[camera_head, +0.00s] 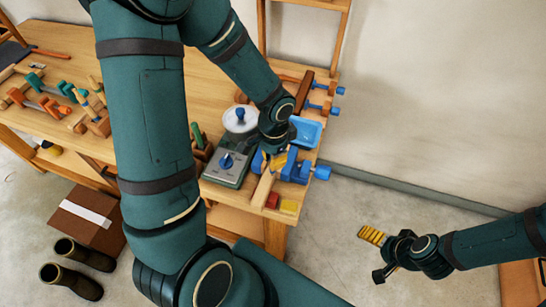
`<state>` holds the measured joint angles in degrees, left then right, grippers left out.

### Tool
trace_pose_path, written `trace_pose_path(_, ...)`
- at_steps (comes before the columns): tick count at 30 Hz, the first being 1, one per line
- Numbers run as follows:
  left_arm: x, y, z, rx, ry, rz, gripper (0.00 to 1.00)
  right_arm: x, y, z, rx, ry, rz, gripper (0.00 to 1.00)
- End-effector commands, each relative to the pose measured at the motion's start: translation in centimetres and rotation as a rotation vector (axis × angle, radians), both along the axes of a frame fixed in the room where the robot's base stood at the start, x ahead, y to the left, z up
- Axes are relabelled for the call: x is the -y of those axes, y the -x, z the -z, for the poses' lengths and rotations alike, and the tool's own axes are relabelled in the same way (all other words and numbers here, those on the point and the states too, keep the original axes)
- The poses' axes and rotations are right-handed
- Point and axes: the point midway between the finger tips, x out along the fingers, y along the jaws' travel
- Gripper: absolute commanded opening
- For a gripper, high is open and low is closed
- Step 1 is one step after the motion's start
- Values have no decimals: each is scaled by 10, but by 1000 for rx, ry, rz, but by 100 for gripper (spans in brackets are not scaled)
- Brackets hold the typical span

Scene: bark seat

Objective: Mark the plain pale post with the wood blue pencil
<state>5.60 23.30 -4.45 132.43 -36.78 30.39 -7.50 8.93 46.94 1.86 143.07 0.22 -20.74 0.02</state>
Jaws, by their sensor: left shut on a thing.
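The pale post (263,190) is a plain light wood bar by the blue vise (296,168) at the bench's right front corner. My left gripper (272,160) reaches down from above, close over the vise and the upper end of the post. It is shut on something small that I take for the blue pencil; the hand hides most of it. I cannot tell whether it touches the post. My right gripper (382,262) is low at the right, away from the bench.
Clamps lie at the bench's left. A box (87,222) and boots (72,284) stand on the floor.

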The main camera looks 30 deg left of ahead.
Motion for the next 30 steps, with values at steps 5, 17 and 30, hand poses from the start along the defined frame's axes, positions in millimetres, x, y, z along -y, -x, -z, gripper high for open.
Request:
trace_pose_path(5, 0, 0, 2, 0, 0, 0, 0, 0, 0, 2, 0, 0, 0, 95)
trace_pose_path(17, -1, 1, 4, 0, 0, 0, 0, 0, 0, 4, 0, 0, 0, 95)
trace_pose_path(30, -12, 3, 5, -1, -1, 0, 0, 0, 0, 2, 0, 0, 0, 95)
